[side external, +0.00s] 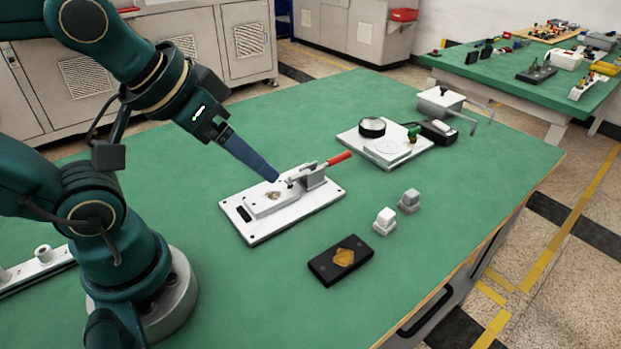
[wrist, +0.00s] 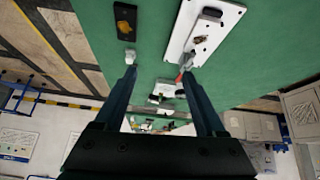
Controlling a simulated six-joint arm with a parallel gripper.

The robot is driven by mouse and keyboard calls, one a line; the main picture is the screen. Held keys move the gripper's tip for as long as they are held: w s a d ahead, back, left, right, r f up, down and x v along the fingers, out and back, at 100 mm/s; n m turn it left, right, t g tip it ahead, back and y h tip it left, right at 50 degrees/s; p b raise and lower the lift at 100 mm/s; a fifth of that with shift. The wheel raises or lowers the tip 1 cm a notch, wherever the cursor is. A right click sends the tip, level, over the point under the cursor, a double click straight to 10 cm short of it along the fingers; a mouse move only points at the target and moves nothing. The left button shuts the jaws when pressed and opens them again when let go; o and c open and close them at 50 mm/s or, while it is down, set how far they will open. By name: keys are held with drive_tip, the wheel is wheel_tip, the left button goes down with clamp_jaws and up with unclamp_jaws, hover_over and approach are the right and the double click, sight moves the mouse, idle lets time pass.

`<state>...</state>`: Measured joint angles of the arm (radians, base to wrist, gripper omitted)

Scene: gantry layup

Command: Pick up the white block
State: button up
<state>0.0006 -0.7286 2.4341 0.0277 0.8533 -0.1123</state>
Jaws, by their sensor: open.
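A white clamp plate (side external: 235,225) with a red handle (side external: 339,158) lies under my gripper. A black block with an orange patch (side external: 322,268) lies in front. A white plate with a dial (side external: 350,139) stands behind. The front right of the table is clear.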

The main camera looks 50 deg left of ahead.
drive_tip(key=w+r+n, duration=0.1)
drive_tip(key=w+r, duration=0.2)
drive_tip(key=w, duration=0.4)
hover_over(387, 214)
drive_tip(key=s+a, duration=0.2)
wheel_tip(387, 214, down, 8)
drive_tip(key=f, duration=0.2)
drive_tip(key=d+f+g, duration=0.1)
drive_tip(key=f, duration=0.1)
drive_tip(key=d+f+m+g, duration=0.1)
drive_tip(key=f, duration=0.2)
drive_tip(key=shift+w+f, duration=0.1)
drive_tip(key=shift+w, duration=0.1)
drive_tip(key=shift+f, duration=0.35)
drive_tip(key=shift+x, duration=2.35)
clamp_jaws()
